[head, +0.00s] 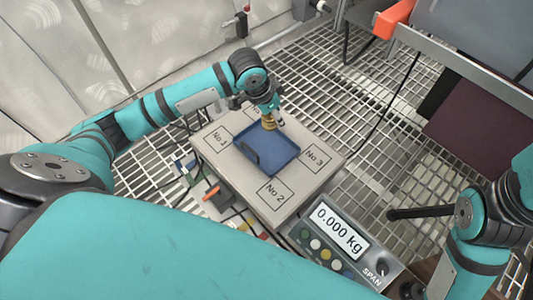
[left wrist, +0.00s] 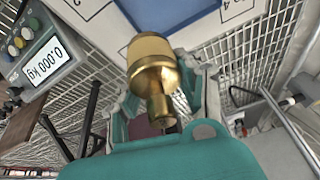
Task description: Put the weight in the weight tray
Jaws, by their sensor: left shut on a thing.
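The brass weight (head: 268,123) is held in my left gripper (head: 274,117), over the far part of the blue weight tray (head: 281,164). In the left wrist view, the weight (left wrist: 152,65) is large and shiny, with its narrow neck between the fingers of the left gripper (left wrist: 160,103). The tray (left wrist: 165,12) shows in part behind it, at the top edge.
The tray sits on a pale scale platform (head: 240,180) marked with numbered squares. The scale display (head: 340,230) reads 0.000 kg. Cables and small coloured parts lie left of the platform.

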